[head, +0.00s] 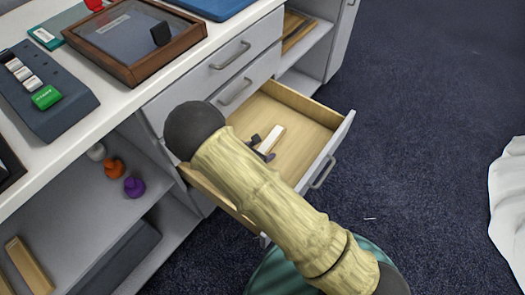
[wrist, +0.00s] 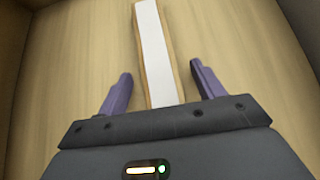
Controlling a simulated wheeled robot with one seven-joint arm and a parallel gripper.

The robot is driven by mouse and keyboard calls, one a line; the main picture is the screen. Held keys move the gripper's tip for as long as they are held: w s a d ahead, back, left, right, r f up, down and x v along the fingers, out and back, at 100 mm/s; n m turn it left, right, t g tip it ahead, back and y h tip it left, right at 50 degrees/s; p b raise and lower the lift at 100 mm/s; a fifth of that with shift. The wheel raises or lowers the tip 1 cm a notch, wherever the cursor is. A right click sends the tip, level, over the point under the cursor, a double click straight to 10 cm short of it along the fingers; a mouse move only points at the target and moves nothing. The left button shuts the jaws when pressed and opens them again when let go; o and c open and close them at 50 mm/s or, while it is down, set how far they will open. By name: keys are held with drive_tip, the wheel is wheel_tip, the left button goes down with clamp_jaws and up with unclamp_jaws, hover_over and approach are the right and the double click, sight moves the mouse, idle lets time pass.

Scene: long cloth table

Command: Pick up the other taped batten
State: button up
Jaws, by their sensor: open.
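A light wooden batten with a white strip along its top (head: 273,137) lies on the floor of the open wooden drawer (head: 303,146). In the wrist view the batten (wrist: 154,50) runs away from my gripper (wrist: 161,72). The two purple fingers are open, one on each side of the batten, with a gap to it on both sides. The batten's near end is hidden behind the gripper body. In the head view my gripper (head: 261,147) is inside the drawer, partly hidden by my arm.
The drawer walls surround my gripper, and the drawer front (head: 328,152) is at the right. A counter (head: 120,103) above holds a framed case (head: 130,37) and a dark button box (head: 45,92). Colored knobbed pieces (head: 113,168) stand on an open shelf.

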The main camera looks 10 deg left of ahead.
drive_tip(key=c, duration=1.2)
wheel_tip(320, 180, up, 10)
drive_tip(key=p, duration=0.3)
drive_tip(key=shift+r, duration=0.1)
